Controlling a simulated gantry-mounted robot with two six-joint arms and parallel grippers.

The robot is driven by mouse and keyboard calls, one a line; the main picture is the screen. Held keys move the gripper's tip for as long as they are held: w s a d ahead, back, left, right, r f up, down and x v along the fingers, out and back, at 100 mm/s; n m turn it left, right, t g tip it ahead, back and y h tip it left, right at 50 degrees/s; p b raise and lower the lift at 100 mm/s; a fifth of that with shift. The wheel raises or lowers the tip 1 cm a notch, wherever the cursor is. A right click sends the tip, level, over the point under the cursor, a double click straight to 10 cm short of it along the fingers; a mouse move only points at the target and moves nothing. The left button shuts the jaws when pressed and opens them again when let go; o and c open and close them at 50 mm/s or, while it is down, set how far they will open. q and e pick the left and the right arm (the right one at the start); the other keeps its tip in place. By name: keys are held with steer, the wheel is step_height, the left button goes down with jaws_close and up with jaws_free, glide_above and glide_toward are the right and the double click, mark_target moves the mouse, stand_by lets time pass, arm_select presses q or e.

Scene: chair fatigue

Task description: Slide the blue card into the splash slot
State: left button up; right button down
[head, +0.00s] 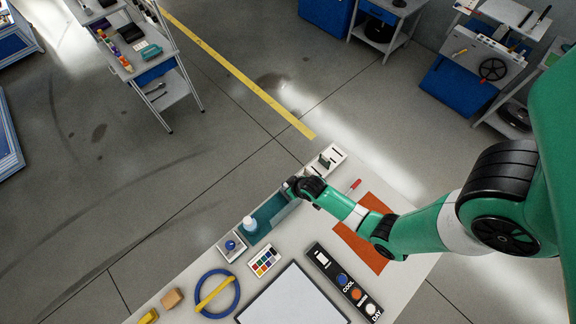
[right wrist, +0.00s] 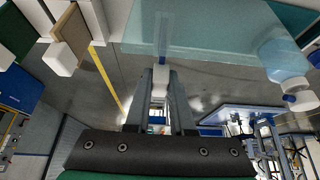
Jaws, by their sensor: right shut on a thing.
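My right gripper (head: 294,187) is over the table's far edge, between the teal tray (head: 246,238) and the white slotted rack (head: 336,154). In the right wrist view, my right gripper (right wrist: 160,82) is shut on a thin piece with a pale part between the fingers and a narrow blue strip (right wrist: 162,57) beyond them, which I take to be the blue card seen edge-on. A see-through teal panel (right wrist: 220,30) lies across the top of that view and overlaps the strip; whether they touch I cannot tell. The splash slot cannot be made out for certain. My left gripper is out of view.
A white bottle (head: 250,223) stands in the teal tray. A blue ball (head: 230,245) sits in a small box. A paint palette (head: 264,261), black label panel (head: 343,282), blue ring (head: 217,293) and orange mat (head: 368,234) lie on the table.

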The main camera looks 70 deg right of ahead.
steer(key=c, duration=0.7)
jaws_free()
steer(key=p+v, duration=0.7)
steer(key=v, duration=0.4)
steer(key=shift+w, duration=0.15)
steer(key=shift+s+a+r+p, duration=0.1)
steer(key=shift+s+r+p, duration=0.15)
steer(key=shift+p, duration=0.1)
